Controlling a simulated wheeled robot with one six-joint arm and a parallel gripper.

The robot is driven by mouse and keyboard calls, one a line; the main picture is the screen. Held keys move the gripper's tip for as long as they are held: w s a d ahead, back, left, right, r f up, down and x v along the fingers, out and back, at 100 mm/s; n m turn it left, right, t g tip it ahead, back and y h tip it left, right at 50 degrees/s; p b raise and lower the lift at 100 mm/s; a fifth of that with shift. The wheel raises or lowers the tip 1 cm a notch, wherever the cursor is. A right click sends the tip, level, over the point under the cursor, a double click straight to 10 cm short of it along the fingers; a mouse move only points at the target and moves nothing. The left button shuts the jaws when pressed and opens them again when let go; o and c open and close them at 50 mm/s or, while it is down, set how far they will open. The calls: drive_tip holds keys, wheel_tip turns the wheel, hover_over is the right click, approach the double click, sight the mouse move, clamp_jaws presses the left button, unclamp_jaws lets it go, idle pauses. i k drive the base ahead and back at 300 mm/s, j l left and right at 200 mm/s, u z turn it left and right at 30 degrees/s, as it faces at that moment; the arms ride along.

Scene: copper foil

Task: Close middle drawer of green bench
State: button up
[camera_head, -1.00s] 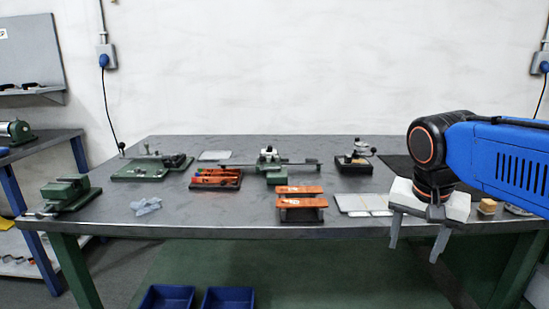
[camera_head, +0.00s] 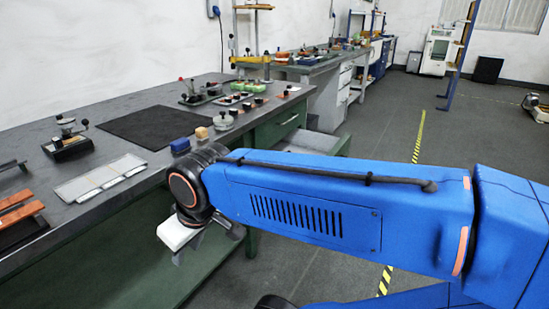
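The green bench (camera_head: 157,85) has a dark grey top and runs from the lower left towards the middle of the head view. At its far right end is a green drawer front with a handle (camera_head: 280,126), which looks shut. Just below it, a drawer (camera_head: 312,141) appears pulled out to the right, with its pale inside showing. My blue arm hides what lies under it, so other drawers cannot be seen. My gripper (camera_head: 184,250) hangs at the bench's front edge, pointing down, well left of the drawers. It holds nothing visible; its finger gap cannot be judged.
On the bench are a black mat (camera_head: 160,126), a blue block (camera_head: 180,145), a tan block (camera_head: 201,132) and small tools. Another bench with white drawers (camera_head: 345,82) stands behind. Open grey floor with yellow-black tape (camera_head: 418,136) lies to the right.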

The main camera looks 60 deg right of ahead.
sight(299, 141)
drive_tip(key=z, duration=2.15)
